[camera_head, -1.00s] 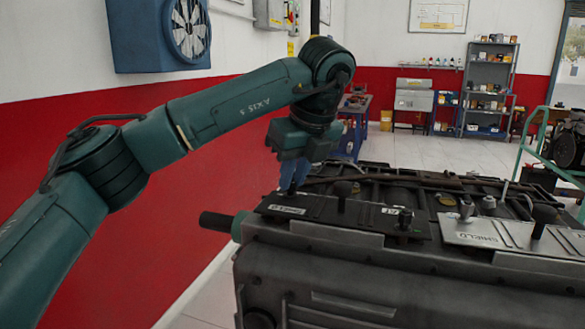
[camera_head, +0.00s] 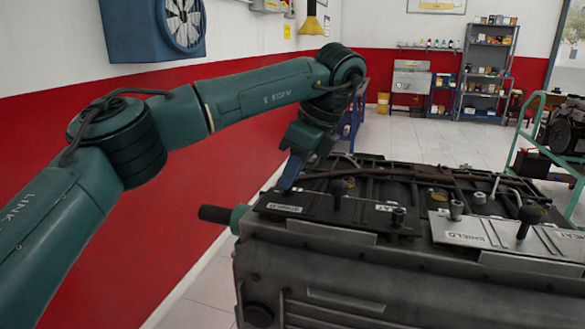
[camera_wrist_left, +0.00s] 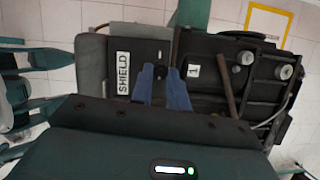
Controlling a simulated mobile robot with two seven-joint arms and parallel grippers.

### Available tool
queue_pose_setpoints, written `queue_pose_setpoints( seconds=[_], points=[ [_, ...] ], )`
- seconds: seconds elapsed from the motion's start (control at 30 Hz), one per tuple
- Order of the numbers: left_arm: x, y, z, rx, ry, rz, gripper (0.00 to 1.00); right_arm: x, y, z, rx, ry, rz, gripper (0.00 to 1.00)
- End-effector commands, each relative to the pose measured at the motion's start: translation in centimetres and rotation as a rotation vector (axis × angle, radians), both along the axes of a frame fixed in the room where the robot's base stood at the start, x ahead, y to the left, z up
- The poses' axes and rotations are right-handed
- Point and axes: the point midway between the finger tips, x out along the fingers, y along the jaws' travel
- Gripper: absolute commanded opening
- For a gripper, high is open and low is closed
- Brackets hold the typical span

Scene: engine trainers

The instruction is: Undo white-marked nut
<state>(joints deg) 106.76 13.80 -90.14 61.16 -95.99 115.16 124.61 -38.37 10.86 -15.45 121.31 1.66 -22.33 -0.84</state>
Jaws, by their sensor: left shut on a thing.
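The engine block (camera_head: 380,280) carries a dark shield plate (camera_head: 305,207) with white labels and a silver shield plate (camera_head: 490,236). My left gripper (camera_head: 289,172) is low over the far left end of the dark plate. In the left wrist view its blue fingers (camera_wrist_left: 162,78) are shut with a narrow gap between them, beside the SHIELD label (camera_wrist_left: 123,73). They hold something small on the plate, probably a nut. My right gripper is in no view.
Dark upright knobs (camera_head: 398,216) stand on the plates, one tall at the right (camera_head: 528,220). A rod (camera_head: 212,215) juts from the engine's left end. A green trolley (camera_head: 545,150) stands at the right. Floor behind the engine is clear.

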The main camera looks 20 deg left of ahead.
Motion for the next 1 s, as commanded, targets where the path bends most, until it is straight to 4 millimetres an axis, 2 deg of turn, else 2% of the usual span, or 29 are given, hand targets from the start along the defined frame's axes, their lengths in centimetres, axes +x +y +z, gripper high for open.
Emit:
queue_pose_setpoints(
  seconds=[0.33, 0.37, 0.63, 0.87, 1.0],
  points=[
    [0.0, 0.0, 0.1, -0.001, -0.001, 0.002, 0.00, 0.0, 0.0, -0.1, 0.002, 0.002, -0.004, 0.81],
    [0.0, 0.0, 0.1, -0.001, -0.001, 0.002, 0.18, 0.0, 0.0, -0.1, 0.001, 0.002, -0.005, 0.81],
    [0.0, 0.0, 0.0, 0.000, 0.000, 0.002, 0.39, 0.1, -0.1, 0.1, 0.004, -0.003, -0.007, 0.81],
    [0.0, 0.0, 0.1, 0.000, 0.001, 0.001, 0.39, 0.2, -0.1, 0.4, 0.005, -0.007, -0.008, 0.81],
    [0.0, -0.4, 1.2, 0.002, -0.002, 0.001, 0.39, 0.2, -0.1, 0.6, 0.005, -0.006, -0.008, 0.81]
  ],
)
